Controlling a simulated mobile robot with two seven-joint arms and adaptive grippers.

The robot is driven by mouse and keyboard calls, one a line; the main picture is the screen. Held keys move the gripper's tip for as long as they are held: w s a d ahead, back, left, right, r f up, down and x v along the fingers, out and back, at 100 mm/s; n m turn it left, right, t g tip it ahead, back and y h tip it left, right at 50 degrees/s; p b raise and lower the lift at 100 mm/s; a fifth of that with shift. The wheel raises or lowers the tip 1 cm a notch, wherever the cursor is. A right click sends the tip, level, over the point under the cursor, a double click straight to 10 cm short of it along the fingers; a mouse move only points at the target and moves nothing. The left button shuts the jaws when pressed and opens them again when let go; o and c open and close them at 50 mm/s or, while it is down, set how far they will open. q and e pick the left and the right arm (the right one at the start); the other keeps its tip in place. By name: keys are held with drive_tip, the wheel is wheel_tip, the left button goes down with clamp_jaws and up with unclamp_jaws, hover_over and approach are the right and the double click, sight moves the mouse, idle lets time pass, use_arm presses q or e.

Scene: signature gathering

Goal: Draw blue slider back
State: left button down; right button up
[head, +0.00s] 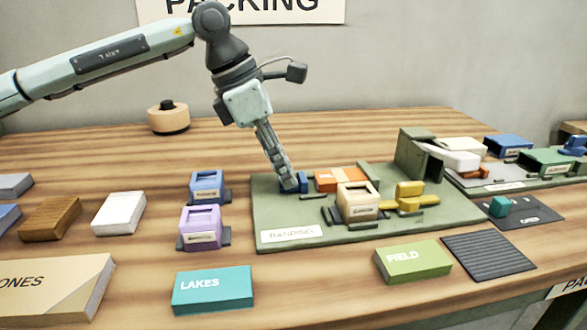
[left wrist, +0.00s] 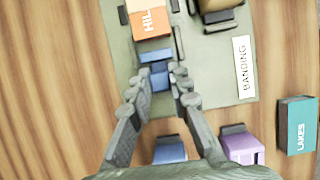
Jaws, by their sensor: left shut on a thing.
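The blue slider (head: 303,181) is at the left end of a lane on the green BANDING board (head: 285,218), beside an orange block (head: 341,180). My left gripper (head: 289,186) reaches down to the board and is shut on the blue slider. Its fingertips (left wrist: 154,74) sit on both sides of the slider and partly hide it in the head view. My right gripper is not in view.
A cream block (head: 357,201) and a yellow piece (head: 409,195) stand on the board right of my gripper. Blue (head: 207,185) and purple (head: 200,228) holders stand to its left. A teal LAKES block (head: 212,290) lies in front. Wood behind the board is mostly clear.

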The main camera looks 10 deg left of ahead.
use_arm(q)
drive_tip(key=shift+s+a, duration=0.25)
drive_tip(key=shift+a, duration=0.3)
drive_tip(key=shift+s+a, duration=0.2)
drive_tip(key=shift+a, duration=0.35)
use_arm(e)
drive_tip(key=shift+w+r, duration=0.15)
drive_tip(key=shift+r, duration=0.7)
use_arm(q)
drive_tip(key=c, duration=1.4)
unclamp_jaws()
drive_tip(key=shift+s+a, duration=0.1)
drive_tip(key=shift+a, duration=0.05)
drive_tip(key=shift+r, duration=0.4)
drive_tip(key=v, duration=1.1)
drive_tip(key=shift+r, duration=0.1)
